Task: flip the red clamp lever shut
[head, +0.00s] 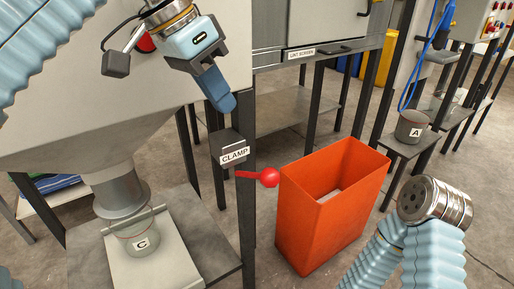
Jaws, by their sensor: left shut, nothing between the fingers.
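The red clamp lever (270,177) ends in a round red knob. It sticks out roughly level to the right from below the dark clamp box, which bears a white CLAMP label (234,155) and is fixed to a dark post. My left gripper (222,95) comes in from the upper left with its blue fingers closed together and empty. It points down, above the clamp box and up and left of the knob, apart from the lever. My right arm shows at the lower right, but no right gripper fingers show.
An open orange bin (300,228) stands just right of and below the lever knob. A grey hopper spout (121,190) sits above a container marked C (143,244) at the left. A container marked A (411,126) stands on a stand at the right.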

